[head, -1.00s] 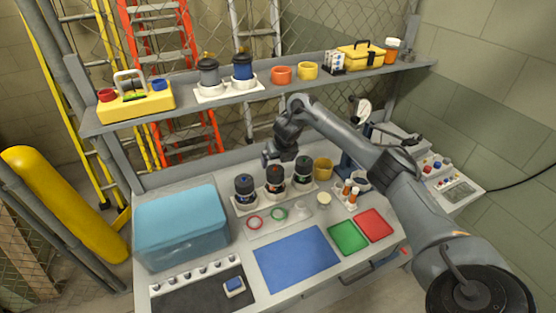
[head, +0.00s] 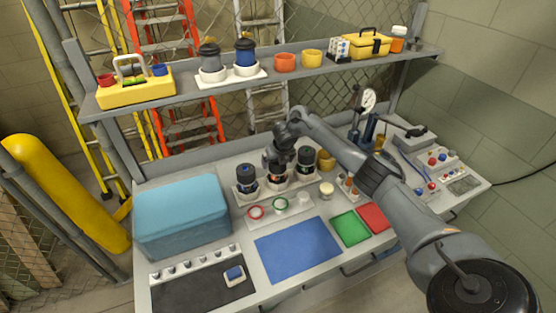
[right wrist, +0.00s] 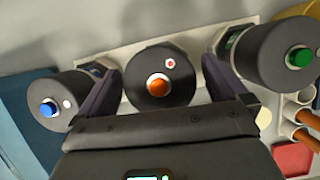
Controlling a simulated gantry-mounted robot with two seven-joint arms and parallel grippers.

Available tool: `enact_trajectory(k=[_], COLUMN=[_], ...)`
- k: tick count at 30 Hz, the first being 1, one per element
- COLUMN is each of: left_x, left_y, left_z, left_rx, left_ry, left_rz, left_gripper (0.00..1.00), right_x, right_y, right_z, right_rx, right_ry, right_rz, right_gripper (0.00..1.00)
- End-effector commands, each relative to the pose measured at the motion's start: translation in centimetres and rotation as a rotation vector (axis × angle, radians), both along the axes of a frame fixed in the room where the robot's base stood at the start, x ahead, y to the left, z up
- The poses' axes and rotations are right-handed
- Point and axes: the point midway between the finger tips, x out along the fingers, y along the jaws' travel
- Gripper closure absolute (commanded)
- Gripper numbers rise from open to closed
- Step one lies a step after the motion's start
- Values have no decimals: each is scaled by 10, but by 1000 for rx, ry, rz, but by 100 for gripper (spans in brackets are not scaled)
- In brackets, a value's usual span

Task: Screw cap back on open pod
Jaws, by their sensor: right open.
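Three dark pods stand in a row in a white rack (head: 262,189) on the bench. In the right wrist view, the left pod (right wrist: 52,105) has a blue button, the middle pod (right wrist: 158,82) an orange one and the right pod (right wrist: 282,55) a green one. I cannot tell which pod is open. My right gripper (head: 275,156) is open above the middle pod, its fingers (right wrist: 158,72) on either side of it. My left gripper is not in view.
A teal box (head: 181,215) stands left. Blue, green and red mats are bare in front. A loaded shelf runs above.

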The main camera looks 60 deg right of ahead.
Motion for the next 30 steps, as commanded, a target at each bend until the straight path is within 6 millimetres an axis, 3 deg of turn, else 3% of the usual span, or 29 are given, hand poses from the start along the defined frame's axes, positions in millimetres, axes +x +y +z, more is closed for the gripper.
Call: enact_trajectory(k=[5, 15, 16, 21, 30], left_x=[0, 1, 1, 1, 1], left_y=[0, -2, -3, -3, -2], left_z=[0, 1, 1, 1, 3], left_rx=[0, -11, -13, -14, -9], left_ry=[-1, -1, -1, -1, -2], left_rz=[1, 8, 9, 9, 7], left_gripper=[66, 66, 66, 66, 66], right_x=[0, 0, 0, 0, 0], right_y=[0, 0, 0, 0, 0], right_z=[0, 0, 0, 0, 1], right_rx=[0, 0, 0, 0, 1], right_ry=[0, 0, 0, 0, 0], right_rz=[0, 0, 0, 0, -9], right_gripper=[0, 51, 24, 47, 47])
